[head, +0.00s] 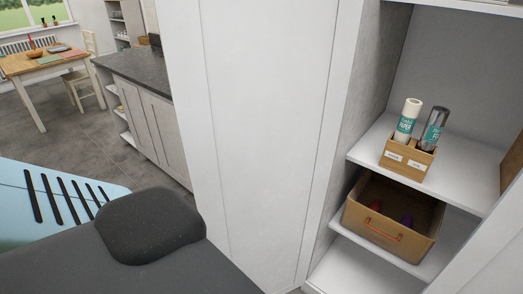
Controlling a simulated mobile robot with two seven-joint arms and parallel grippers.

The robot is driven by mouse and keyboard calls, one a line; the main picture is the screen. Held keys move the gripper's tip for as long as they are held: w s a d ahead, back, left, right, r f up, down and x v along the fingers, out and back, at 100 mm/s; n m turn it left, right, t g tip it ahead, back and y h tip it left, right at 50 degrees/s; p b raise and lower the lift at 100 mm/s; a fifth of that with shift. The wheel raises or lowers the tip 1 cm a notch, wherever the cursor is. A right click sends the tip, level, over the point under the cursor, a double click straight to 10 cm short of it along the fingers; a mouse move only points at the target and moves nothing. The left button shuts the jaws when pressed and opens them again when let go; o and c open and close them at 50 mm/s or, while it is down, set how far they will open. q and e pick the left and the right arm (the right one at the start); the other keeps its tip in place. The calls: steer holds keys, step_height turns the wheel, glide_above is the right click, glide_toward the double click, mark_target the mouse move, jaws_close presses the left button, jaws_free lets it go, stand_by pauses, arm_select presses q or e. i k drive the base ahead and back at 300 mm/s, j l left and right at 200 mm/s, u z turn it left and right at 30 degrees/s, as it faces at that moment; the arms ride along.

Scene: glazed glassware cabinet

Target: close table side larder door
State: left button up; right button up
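The larder door on the table side (265,130) is a tall white framed panel in the middle of the head view. It stands open, to the left of the larder's shelves, with its right edge beside the larder's left side wall (352,165). Its top is cut off by the picture. The larder (450,65) is open to view on the right. Neither of my grippers is in view, so I see no contact with the door.
A wooden caddy (408,163) with two wrapped rolls stands on a larder shelf. A brown bin (386,230) sits on the shelf below. A dark-topped counter (150,80) is left of the door, with a wooden table (42,62) and chair (80,82) farther back.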

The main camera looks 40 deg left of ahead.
mark_target(259, 88)
steer(key=k+j+z, duration=0.35)
steer(key=k+j, duration=0.2)
steer(key=k+j+z, duration=0.1)
steer(key=j, duration=0.2)
steer(key=k+j+z, duration=0.2)
steer(key=k+j, duration=0.15)
steer(key=j, duration=0.25)
steer(key=k+j+z, duration=0.15)
steer(key=j, duration=0.3)
steer(key=j+z, duration=0.15)
steer(key=j, duration=0.3)
steer(key=k+j+z, duration=0.1)
steer(key=j+z, duration=0.15)
steer(key=j, duration=0.6)
steer(key=i+j+z, duration=0.1)
steer(key=j, duration=1)
steer(key=i+z, duration=0.05)
